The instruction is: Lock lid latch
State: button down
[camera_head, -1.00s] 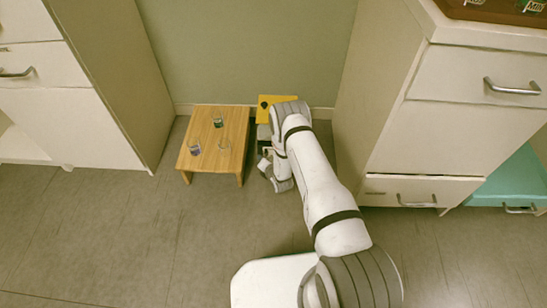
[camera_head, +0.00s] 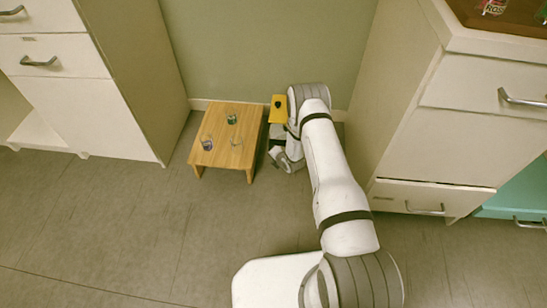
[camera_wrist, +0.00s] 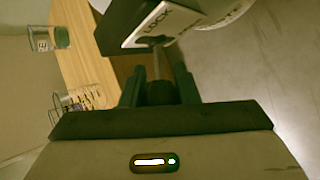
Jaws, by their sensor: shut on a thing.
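A yellow panel (camera_head: 278,104) with a dark spot stands beside the small wooden table, against the back wall. My arm hides part of the unit below it. In the wrist view, a dark box with a pale face marked LOCK (camera_wrist: 154,22) is just beyond my gripper (camera_wrist: 160,92). My gripper is shut on a small dark piece between its fingers, which I take to be the latch. A thin rod shows between that piece and the LOCK face. The exact latch position is hard to tell.
Cabinets stand left (camera_head: 125,90) and right (camera_head: 400,150). The front floor (camera_head: 130,230) is clear.

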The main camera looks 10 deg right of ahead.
jog(key=shift+a, duration=0.15)
jog(key=c, duration=1.4)
grip_release()
jog(key=o, duration=0.3)
jog(key=shift+s, duration=0.1)
jog(key=p+v, duration=0.3)
jog(key=v, duration=0.4)
jog(key=shift+s+r, duration=0.2)
jog(key=shift+r, duration=0.05)
